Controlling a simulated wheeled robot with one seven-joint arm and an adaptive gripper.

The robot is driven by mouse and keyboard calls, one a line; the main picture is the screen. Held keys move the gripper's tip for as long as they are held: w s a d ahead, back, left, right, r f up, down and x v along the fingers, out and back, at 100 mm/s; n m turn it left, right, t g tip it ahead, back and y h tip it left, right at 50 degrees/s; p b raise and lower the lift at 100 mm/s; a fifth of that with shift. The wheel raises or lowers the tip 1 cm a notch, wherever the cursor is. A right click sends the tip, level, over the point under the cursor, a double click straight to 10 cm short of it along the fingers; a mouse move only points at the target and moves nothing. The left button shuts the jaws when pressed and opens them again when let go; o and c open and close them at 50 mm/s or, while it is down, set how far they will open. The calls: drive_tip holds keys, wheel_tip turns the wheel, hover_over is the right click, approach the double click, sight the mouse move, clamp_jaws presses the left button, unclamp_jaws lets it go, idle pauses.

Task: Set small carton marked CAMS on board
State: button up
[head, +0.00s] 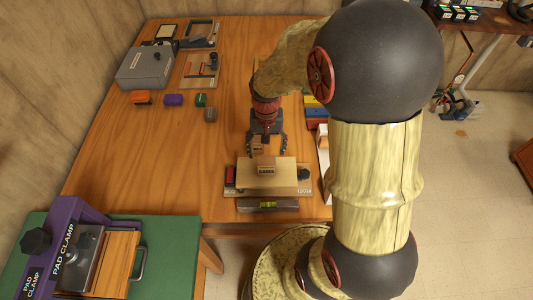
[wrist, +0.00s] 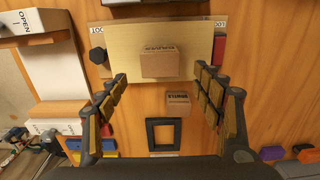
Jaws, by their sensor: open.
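A tan board (head: 292,178) lies near the table's front edge, with a dark knob at one end and a red block at the other. A cardboard carton (head: 266,170) sits on it; its printed label is too small to read surely. A smaller carton (head: 258,149) is on the table just behind the board. In the wrist view, that smaller carton (wrist: 178,103) shows a blurred label that I cannot read as CAMS for certain. My gripper (head: 267,147) is open above the table behind the board; in the wrist view, its fingers (wrist: 160,85) are spread wide with nothing gripped.
A spirit level (head: 267,205) lies in front of the board. A black square frame (wrist: 163,134) lies near the small carton. Orange, purple, green and grey blocks and a grey box (head: 146,67) are at the back left. A purple pad clamp (head: 70,240) stands on a green surface.

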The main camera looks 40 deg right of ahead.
drive_tip(key=shift+r, duration=0.9)
drive_tip(key=s+a+r+n+t, duration=0.2)
drive_tip(key=s+a+r, duration=0.4)
drive_tip(key=r, duration=0.4)
drive_tip(key=s+a+r+n+t, duration=0.3)
drive_tip(key=s+a+r, duration=0.3)
drive_tip(key=r, duration=0.4)
drive_tip(key=shift+s+r+n+t, duration=0.15)
drive_tip(key=shift+r+n+t, duration=0.2)
drive_tip(key=shift+n, duration=0.55)
